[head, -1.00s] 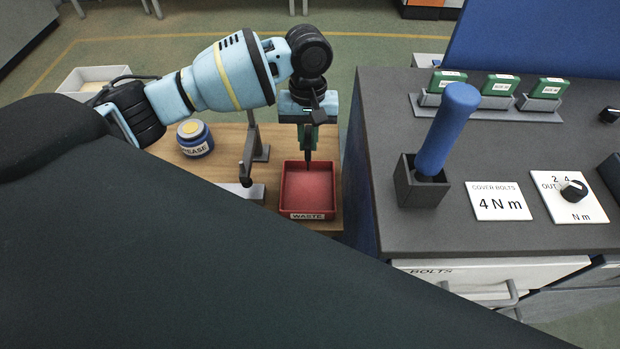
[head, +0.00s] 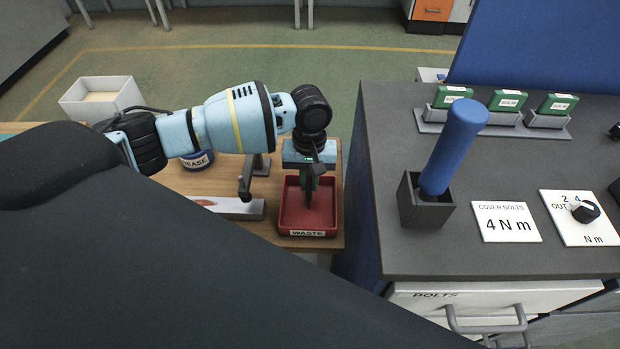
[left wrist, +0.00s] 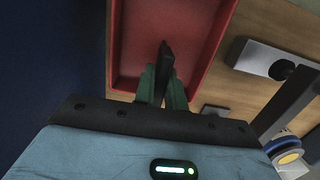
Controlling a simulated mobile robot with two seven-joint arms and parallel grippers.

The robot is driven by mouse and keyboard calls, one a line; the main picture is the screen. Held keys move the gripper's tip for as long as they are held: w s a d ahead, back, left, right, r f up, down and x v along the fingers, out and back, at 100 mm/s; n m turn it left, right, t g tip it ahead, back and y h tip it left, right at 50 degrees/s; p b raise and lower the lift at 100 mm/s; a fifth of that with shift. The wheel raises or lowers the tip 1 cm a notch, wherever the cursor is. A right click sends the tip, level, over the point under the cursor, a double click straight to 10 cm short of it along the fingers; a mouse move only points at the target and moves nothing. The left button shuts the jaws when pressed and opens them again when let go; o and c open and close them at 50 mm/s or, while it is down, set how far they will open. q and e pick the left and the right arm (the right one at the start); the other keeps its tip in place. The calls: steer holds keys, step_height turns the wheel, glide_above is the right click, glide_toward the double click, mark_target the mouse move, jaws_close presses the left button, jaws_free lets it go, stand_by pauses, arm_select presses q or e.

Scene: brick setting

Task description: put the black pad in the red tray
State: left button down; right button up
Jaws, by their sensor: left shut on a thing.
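The red tray (head: 312,222), labelled WASTE, sits on the wooden bench left of the grey counter. My left gripper (head: 308,188) points down over the tray, its fingers low inside the tray's outline. In the left wrist view my left gripper (left wrist: 164,85) is shut on the thin black pad (left wrist: 165,58), which stands on edge between the green fingers. The red tray (left wrist: 180,25) lies beneath it there. I cannot tell whether the pad touches the tray floor. My right gripper is not in view.
A blue and cream grease pot (head: 197,160) and a grey stand (head: 246,180) are left of the tray. A white box (head: 100,97) lies further left. The grey counter (head: 400,130) rises close on the right, with a blue handle (head: 453,145) in a holder.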

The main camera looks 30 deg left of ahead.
arm_select(q)
steer(key=c, duration=1.5)
jaws_free()
steer(key=shift+o, duration=0.2)
step_height(320, 180, up, 12)
steer(key=w+p, duration=0.1)
steer(key=shift+w+a, duration=0.15)
steer(key=shift+a, duration=0.15)
